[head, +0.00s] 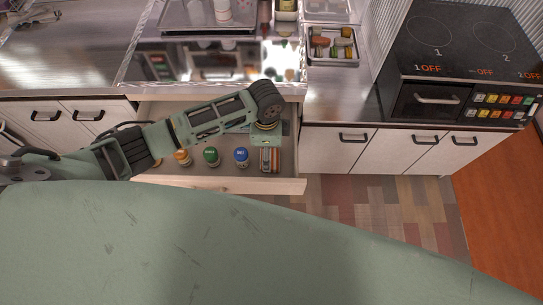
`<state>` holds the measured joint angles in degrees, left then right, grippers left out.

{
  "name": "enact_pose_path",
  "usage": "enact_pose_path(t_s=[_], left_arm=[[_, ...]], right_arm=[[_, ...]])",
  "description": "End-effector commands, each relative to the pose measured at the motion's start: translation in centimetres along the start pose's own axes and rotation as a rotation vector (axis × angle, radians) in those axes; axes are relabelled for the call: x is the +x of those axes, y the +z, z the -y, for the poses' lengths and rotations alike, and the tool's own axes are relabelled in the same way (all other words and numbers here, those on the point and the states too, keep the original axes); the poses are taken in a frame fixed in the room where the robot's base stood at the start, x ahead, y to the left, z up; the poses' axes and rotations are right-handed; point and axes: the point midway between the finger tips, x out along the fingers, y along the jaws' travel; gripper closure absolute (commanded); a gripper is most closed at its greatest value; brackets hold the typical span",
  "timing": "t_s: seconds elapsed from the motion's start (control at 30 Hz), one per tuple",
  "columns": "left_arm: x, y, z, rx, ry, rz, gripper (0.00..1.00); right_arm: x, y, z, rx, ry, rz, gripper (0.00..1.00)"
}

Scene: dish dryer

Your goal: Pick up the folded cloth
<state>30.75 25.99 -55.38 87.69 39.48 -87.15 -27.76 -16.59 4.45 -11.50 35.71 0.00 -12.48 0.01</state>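My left arm comes in from the left and reaches over an open drawer (225,184). My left gripper (267,140) hangs down from the wrist over the drawer's right end. Its fingers are hidden or too small to make out, so I cannot tell whether it is open or holds anything. Just in front of it in the drawer lies a small striped item (270,160) in grey and orange. I cannot tell whether it is the folded cloth, and no other cloth shows clearly. My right gripper is not in view.
Several jars, including a green-lidded one (211,156) and a blue-lidded one (241,156), stand in the drawer beside the striped item. A food tray (345,60) sits on the counter. A black stove (463,50) stands at right. Floor (380,205) is clear.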

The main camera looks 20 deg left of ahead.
Motion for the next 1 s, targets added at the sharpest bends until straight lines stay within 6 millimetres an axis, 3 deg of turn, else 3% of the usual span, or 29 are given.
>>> enact_pose_path(t_s=[0.1, 0.23, 0.4, 0.53, 0.67, 1.0], left_arm=[[1.4, 0.0, 0.0, -0.002, 0.002, 0.001, 0.12], [3.3, 0.0, 0.1, -0.001, 0.002, 0.002, 0.12], [5.3, -0.1, 0.2, -0.001, 0.000, 0.000, 0.12], [5.7, -0.1, 0.2, 0.000, -0.001, -0.001, 0.12], [5.7, -0.1, 0.2, 0.000, -0.001, -0.001, 0.12], [5.7, -0.1, 0.2, -0.001, -0.001, -0.001, 0.40]], right_arm=[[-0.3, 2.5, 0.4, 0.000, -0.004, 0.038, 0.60], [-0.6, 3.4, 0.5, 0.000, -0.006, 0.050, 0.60], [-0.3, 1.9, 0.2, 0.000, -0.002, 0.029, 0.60], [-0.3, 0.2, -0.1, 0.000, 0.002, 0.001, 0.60], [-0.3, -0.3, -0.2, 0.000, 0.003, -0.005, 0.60], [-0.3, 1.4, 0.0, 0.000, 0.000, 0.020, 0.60]])
